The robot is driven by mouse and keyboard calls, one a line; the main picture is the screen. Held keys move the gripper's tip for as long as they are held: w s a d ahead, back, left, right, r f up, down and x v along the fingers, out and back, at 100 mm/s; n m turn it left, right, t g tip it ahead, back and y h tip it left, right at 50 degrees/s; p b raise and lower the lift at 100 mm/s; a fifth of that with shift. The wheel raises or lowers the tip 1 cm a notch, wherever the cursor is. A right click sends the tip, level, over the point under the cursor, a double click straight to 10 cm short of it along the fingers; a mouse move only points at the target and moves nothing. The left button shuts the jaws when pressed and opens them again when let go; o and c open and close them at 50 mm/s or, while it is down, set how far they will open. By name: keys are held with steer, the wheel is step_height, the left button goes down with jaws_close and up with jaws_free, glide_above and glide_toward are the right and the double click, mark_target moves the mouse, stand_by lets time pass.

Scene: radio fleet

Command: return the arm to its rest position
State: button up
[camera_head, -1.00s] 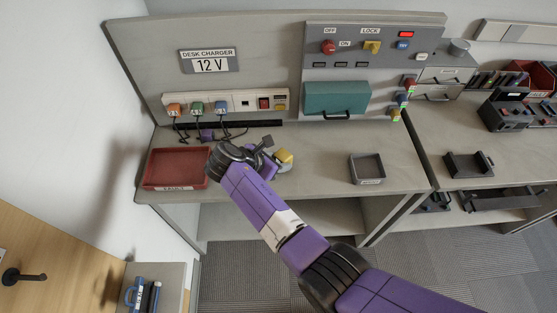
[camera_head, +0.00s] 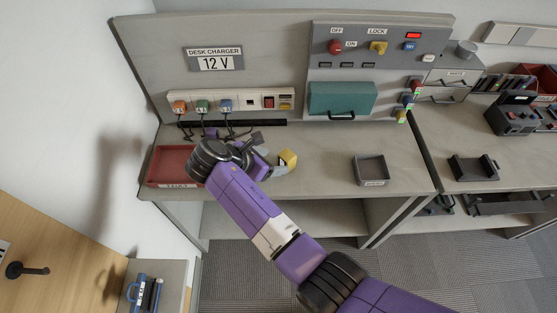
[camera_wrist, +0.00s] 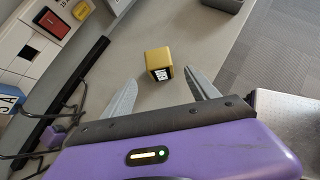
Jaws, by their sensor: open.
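My arm reaches from the lower right across the desk (camera_head: 325,175) in the head view. My gripper (camera_wrist: 158,95) shows in the wrist view with its two grey fingers spread wide apart and nothing between them. It hangs over the left part of the desk. A small yellow block (camera_wrist: 158,63) with a dark, labelled face sits on the desk beyond the fingertips, apart from them. The same yellow block shows in the head view (camera_head: 288,157), just right of the wrist.
A red tray (camera_head: 168,166) lies left of my wrist, partly covered by it. A charger strip with several plugs (camera_head: 226,105) is behind. A small grey tray (camera_head: 370,170) stands to the right, below a teal cover (camera_head: 341,97). The desk between has free room.

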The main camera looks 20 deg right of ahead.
steer(key=shift+v, duration=0.8)
